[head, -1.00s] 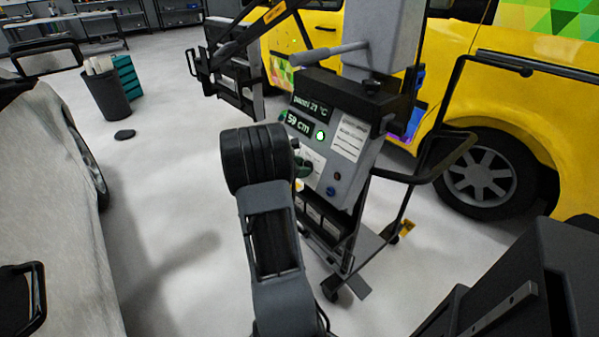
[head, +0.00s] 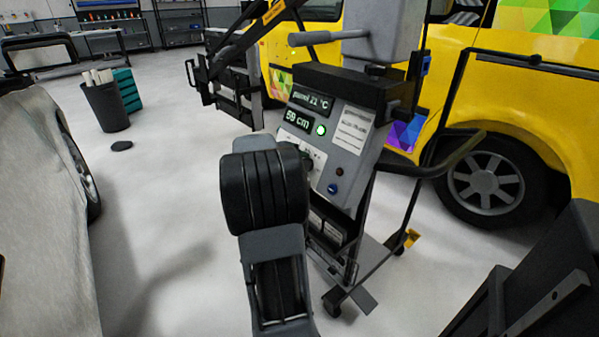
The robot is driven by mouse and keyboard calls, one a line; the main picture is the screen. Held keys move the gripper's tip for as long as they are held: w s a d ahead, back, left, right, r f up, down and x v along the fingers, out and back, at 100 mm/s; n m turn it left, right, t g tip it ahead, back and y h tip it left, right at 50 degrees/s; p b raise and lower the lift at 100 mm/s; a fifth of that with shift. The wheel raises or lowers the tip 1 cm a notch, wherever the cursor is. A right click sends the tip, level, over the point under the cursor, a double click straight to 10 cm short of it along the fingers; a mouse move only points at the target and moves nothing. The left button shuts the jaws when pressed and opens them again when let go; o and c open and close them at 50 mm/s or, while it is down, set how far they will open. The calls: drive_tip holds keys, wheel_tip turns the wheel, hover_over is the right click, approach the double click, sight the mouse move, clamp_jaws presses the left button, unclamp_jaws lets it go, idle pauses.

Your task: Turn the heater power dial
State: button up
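The heater cart's grey control panel (head: 338,150) stands in the middle of the head view, tilted towards me. The power dial (head: 307,157) is a small dark knob on the panel's left part, below the displays. It is partly covered by the thick black joint of my arm, which reaches up in front of the panel. My gripper is hidden behind that joint, so I cannot see whether it touches the dial.
A lit green button (head: 320,130) and a "59 cm" display (head: 297,120) sit above the dial. A blue button (head: 332,188) is below right. The cart's handle (head: 450,160) sticks out right. A yellow van (head: 500,110) stands behind. Open floor (head: 165,190) lies left.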

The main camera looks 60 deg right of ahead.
drive_tip(key=shift+m+t+b, duration=0.3)
drive_tip(key=shift+m+b, duration=0.6)
drive_tip(key=shift+m, duration=0.1)
drive_tip(key=shift+r, duration=0.1)
drive_tip(key=o, duration=0.9)
drive_tip(key=shift+d, duration=0.1)
drive_tip(key=shift+o, duration=0.2)
drive_tip(key=p+v, duration=0.3)
drive_tip(key=v, duration=1)
drive_tip(key=shift+a, duration=0.45)
drive_tip(key=shift+w, duration=0.1)
